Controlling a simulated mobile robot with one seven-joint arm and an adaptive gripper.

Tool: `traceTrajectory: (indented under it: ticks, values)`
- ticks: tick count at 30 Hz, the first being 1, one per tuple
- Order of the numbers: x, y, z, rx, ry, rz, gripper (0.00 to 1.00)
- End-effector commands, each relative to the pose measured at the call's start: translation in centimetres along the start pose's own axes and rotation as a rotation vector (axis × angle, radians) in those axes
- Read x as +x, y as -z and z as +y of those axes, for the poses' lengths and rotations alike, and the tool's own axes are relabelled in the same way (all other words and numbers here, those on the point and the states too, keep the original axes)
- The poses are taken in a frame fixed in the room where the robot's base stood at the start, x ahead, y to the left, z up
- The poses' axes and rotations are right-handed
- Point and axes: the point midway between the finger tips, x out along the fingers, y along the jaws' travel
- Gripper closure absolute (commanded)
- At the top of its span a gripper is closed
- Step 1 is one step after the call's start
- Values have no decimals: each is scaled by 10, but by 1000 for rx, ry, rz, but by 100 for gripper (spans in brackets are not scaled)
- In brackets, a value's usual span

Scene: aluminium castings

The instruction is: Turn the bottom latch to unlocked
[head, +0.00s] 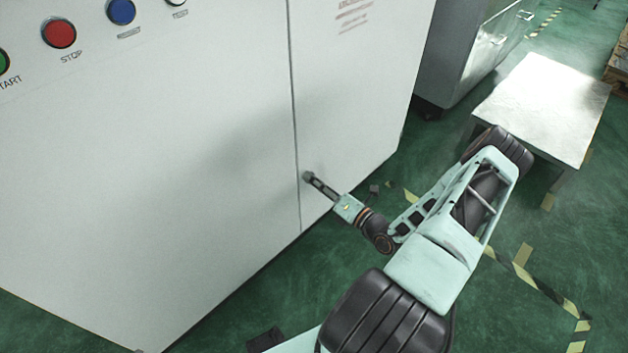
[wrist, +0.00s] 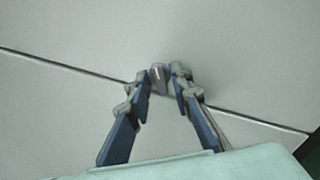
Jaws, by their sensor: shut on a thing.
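The bottom latch (wrist: 158,75) is a small grey knob on the cabinet front, beside the dark door seam. In the wrist view it sits between my two fingertips, and the fingers hold it from both sides. My gripper (wrist: 160,84) is shut on the latch. In the head view my gripper (head: 309,178) reaches the white cabinet door (head: 345,110) low down at the seam. There the latch is mostly hidden by the fingers, and its turn angle cannot be told.
Red (head: 59,33) and blue (head: 121,11) buttons sit on the cabinet's upper left. A low metal table (head: 545,100) stands at the right, with a grey cabinet (head: 465,55) behind it. Green floor with striped tape (head: 535,280) is open at the lower right.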

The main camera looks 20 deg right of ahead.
Motion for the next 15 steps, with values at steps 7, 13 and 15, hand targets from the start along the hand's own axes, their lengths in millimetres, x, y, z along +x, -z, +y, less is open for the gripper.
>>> traceTrajectory:
  ticks: [7, 13, 15]
  values:
    - [0, 0, 1, -156, -1, 0, 100]
    - [0, 0, 1, -341, -1, 0, 100]
    - [0, 0, 1, -408, -1, 0, 100]
